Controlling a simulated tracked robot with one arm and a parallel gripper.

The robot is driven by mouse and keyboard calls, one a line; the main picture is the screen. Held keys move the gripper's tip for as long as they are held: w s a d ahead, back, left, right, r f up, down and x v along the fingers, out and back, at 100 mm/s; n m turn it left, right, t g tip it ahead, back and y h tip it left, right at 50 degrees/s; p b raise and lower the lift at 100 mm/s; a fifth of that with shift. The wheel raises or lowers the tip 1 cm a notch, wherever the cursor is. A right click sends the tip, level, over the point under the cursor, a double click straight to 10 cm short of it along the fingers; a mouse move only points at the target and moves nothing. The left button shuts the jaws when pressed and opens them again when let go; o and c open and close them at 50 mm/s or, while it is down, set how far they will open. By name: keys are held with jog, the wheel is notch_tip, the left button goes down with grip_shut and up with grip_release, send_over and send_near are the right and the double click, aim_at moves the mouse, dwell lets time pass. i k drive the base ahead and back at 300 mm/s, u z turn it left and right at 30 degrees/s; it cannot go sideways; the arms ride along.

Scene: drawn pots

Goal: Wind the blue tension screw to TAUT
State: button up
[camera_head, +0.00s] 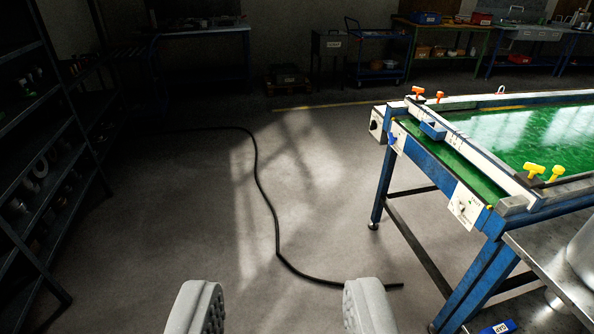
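My gripper (282,308) shows at the bottom of the view, its two pale grey ribbed fingers wide apart with only floor between them. It is open and empty. A conveyor table (430,163) with a green belt (530,133) and blue frame stands to the right, apart from my gripper. A small blue part (393,139) sits on a white plate at its near left corner; it looks like the blue tension screw, but is too small to be sure. A blue block (433,130) sits on the side rail. I cannot read any TAUT mark.
Orange knobs (417,91) and yellow knobs (535,170) stand on the rails. A metal bench (560,262) is at lower right. A black cable (262,190) crosses the floor. Dark shelves (45,190) line the left. Open floor lies between.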

aim_at(392, 139)
jog(key=u, duration=0.2)
jog(key=i, duration=2.55)
jog(key=z, duration=0.65)
jog(key=i, duration=1.2)
jog(key=z, duration=0.4)
